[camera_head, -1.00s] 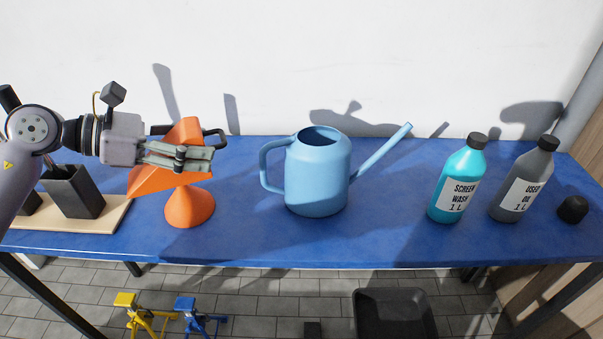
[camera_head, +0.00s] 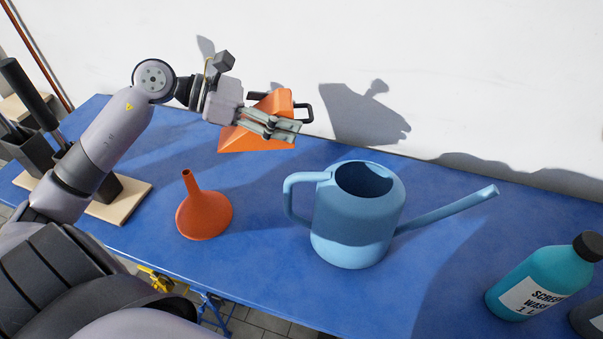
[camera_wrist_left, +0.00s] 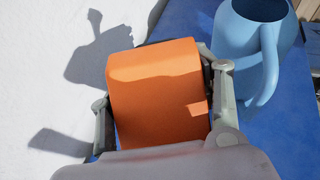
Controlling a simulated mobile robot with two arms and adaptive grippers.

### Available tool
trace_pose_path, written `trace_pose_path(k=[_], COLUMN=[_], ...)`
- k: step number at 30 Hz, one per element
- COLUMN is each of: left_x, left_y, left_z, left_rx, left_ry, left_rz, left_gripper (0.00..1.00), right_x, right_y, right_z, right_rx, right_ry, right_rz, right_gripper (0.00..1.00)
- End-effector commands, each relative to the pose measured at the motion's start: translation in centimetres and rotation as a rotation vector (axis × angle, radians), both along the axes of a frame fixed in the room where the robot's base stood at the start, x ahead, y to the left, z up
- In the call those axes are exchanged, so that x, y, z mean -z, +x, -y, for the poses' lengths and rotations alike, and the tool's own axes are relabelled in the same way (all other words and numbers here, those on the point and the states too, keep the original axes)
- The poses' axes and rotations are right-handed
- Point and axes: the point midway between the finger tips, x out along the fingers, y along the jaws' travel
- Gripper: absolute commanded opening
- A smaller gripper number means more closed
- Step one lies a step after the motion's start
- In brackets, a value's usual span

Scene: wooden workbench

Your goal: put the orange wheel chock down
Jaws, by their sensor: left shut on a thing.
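The orange wheel chock (camera_head: 240,139) is a wedge held in my left gripper (camera_head: 296,127), above the back part of the blue bench near the wall. In the left wrist view the chock (camera_wrist_left: 155,85) fills the space between the two fingers, which press on its sides. The gripper hides part of the chock in the head view. I cannot see the chock touching the bench. My right gripper is not in view.
An orange funnel (camera_head: 204,213) stands in front of the chock. A blue watering can (camera_head: 352,226) stands to the right, its handle toward the gripper. A teal screen wash bottle (camera_head: 540,282) is at far right. Black holders on a wooden board (camera_head: 128,200) are at left. Blue bench surface (camera_head: 265,190) lies bare between funnel and can.

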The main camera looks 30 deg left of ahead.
Motion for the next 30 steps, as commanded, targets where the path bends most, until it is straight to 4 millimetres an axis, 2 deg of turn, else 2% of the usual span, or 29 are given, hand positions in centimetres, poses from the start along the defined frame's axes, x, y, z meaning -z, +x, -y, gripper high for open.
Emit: trace_pose_path(k=[2,5,9,12,17,24,30], left_x=[2.1,4.7,8.0,9.5,10.7,14.1,14.9], left_y=[0.0,0.0,0.0,0.0,0.1,0.1,0.0], left_z=[0.0,0.0,0.0,0.0,0.0,0.0,0.0], left_rx=[-0.002,-0.003,-0.003,-0.003,-0.001,-0.003,-0.001], left_ry=[-0.006,-0.006,-0.005,-0.003,-0.001,-0.002,0.001], left_rz=[-0.003,-0.003,0.000,0.001,0.003,0.000,0.003], left_gripper=[0.14,0.14,0.14,0.14,0.14,0.14,0.14], right_x=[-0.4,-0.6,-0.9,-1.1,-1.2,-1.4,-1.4], right_y=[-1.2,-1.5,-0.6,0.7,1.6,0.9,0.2], right_z=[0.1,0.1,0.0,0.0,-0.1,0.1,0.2], right_rx=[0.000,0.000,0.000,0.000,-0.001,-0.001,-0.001], right_ry=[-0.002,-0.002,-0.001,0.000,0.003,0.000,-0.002], right_rz=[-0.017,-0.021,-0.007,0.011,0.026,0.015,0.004], right_gripper=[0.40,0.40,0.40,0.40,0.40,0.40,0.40])
